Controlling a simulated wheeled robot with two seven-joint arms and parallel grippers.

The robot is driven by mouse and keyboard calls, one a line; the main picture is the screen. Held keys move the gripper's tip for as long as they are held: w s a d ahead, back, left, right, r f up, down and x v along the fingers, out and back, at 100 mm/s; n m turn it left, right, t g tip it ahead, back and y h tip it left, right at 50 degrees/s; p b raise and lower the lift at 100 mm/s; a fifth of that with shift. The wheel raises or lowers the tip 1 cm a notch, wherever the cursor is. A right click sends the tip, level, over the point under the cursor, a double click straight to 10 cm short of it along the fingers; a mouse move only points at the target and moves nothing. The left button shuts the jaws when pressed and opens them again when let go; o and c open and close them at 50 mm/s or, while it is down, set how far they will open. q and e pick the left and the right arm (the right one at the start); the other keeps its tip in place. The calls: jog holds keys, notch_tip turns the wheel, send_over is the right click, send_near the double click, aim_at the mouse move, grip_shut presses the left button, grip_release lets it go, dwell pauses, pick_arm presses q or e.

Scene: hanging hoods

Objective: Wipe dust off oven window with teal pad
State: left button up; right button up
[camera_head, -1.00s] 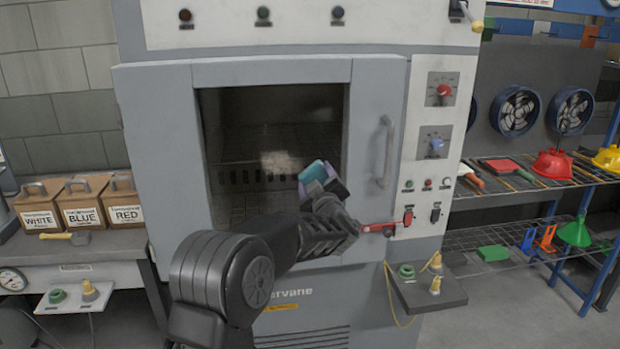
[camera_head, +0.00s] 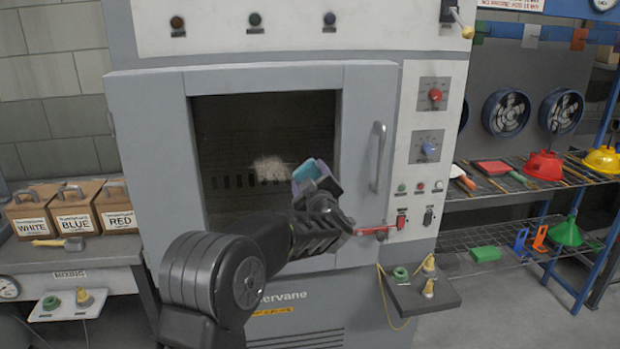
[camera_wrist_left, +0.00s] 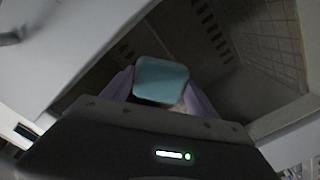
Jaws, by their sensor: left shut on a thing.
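The oven window (camera_head: 225,130) is a dark pane in the grey oven door (camera_head: 145,160). A pale, blurry dust patch (camera_head: 270,168) shows on it, right of its middle. My left gripper (camera_head: 312,185) is shut on the teal pad (camera_head: 304,172) at the right part of the window, just right of the patch. In the left wrist view the teal pad (camera_wrist_left: 160,79) sits between the purple-tinted fingers, with the dark window area behind it. I cannot tell whether the pad touches the pane. My right gripper is not in view.
A vertical door handle (camera_head: 378,157) is right of the window. A red lever (camera_head: 378,230) sits below it, close to my left wrist. A small shelf (camera_head: 425,298) juts out at lower right. Boxes (camera_head: 70,210) stand left, and a tool rack (camera_head: 510,190) right.

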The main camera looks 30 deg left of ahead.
aim_at(296, 178)
pick_arm(q)
jog(key=shift+s+a+b, duration=0.65)
jog(key=shift+s+a, duration=0.05)
jog(key=shift+a, duration=0.3)
jog(key=shift+s+a+r, duration=0.1)
jog(key=shift+s+a, duration=0.2)
jog(key=shift+a, duration=0.15)
jog(key=shift+s+a+b, duration=0.75)
jog(key=shift+a, duration=0.25)
jog(key=shift+s+a, duration=0.4)
jog(key=shift+a, duration=0.05)
jog(key=shift+s+a+b, duration=0.35)
jog(key=shift+a+b, duration=0.1)
jog(key=shift+b, duration=0.1)
jog(key=shift+s+a+b, duration=0.4)
jog(key=shift+s+a, duration=0.25)
jog(key=shift+a, duration=0.05)
